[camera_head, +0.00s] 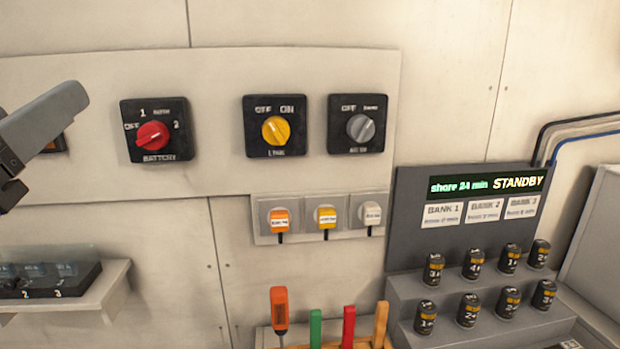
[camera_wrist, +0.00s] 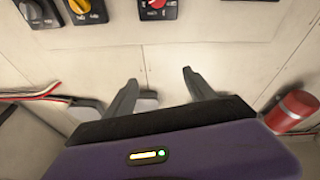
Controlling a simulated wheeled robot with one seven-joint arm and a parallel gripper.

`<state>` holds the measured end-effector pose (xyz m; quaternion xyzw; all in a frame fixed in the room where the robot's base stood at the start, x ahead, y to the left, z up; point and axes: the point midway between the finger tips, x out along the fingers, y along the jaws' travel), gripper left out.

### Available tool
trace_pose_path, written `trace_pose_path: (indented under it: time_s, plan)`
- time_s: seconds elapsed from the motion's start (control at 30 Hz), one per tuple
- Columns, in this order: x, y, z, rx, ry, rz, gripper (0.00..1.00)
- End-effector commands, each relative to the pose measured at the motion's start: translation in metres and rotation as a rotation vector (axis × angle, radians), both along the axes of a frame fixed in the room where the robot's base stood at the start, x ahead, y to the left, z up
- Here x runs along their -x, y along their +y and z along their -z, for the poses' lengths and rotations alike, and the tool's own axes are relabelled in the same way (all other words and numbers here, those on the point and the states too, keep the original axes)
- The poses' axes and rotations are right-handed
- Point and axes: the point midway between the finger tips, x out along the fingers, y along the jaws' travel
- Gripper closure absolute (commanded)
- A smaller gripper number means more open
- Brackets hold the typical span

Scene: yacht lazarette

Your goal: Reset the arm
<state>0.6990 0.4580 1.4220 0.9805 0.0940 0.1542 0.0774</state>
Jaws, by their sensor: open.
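My gripper (camera_wrist: 160,77) is open in the wrist view, its two grey fingers apart with nothing between them. Pale wall shows behind the fingers, which do not visibly touch anything. In the head view a grey part of my arm or gripper (camera_head: 45,117) reaches in from the left edge, left of the red battery knob (camera_head: 152,135). The rest of my arm is outside that view. A yellow knob (camera_head: 276,130) and a grey knob (camera_head: 360,128) are on the same panel. The yellow knob also shows at the top of the wrist view (camera_wrist: 79,6).
Under the knobs are three small labelled plugs (camera_head: 326,217). At right, a display reading STANDBY (camera_head: 487,186) stands above a stepped rack with several black cylinders. A shelf (camera_head: 75,303) juts out at lower left. A red cylinder (camera_wrist: 292,110) is at right in the wrist view.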

Motion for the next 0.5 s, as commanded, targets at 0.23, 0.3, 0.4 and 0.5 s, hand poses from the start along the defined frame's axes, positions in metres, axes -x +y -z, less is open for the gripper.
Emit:
trace_pose_path:
  time_s: [0.23,0.3,0.4,0.5]
  plan:
    - [0.012,0.01,-0.023,-0.027,-0.089,-0.067,0.37]
    - [0.018,0.012,-0.032,-0.046,-0.121,-0.098,0.37]
    - [0.03,0.02,-0.035,-0.06,-0.169,-0.156,0.37]
    - [0.037,0.024,-0.027,-0.061,-0.213,-0.208,0.37]
